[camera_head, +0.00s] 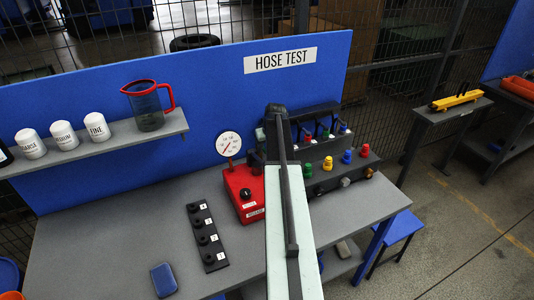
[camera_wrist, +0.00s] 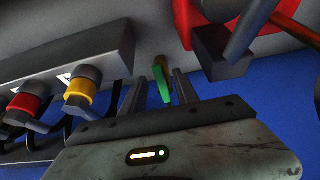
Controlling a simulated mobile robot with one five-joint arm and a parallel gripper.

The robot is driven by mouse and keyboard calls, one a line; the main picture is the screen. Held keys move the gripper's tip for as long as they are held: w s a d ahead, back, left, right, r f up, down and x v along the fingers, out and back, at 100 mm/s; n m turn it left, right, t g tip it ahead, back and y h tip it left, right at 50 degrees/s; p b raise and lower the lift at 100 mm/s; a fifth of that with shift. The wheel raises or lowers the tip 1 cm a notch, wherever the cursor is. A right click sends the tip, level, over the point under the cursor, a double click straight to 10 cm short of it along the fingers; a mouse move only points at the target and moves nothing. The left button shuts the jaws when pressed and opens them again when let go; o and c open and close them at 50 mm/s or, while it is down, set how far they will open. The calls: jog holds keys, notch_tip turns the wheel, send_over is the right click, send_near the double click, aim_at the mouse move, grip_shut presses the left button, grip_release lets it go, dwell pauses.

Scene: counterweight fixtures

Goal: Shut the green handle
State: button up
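The green handle (camera_wrist: 163,88) shows in the wrist view as a narrow green lever below a small brass-coloured part. My gripper (camera_wrist: 160,82) is open, with one dark finger on each side of the handle. Gaps show between the fingers and the handle, and I cannot tell if either touches it. In the head view my arm covers the middle of the bench, and the handle and fingertips cannot be made out there.
A red gauge box (camera_head: 243,192) stands left of my arm. A rack with coloured fittings, including a blue one (camera_head: 347,157), is to the right. In the wrist view, yellow (camera_wrist: 80,92) and red (camera_wrist: 25,104) fittings are left of my fingers; a dark block (camera_wrist: 218,52) is close right.

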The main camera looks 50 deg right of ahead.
grip_shut()
dwell(1.4)
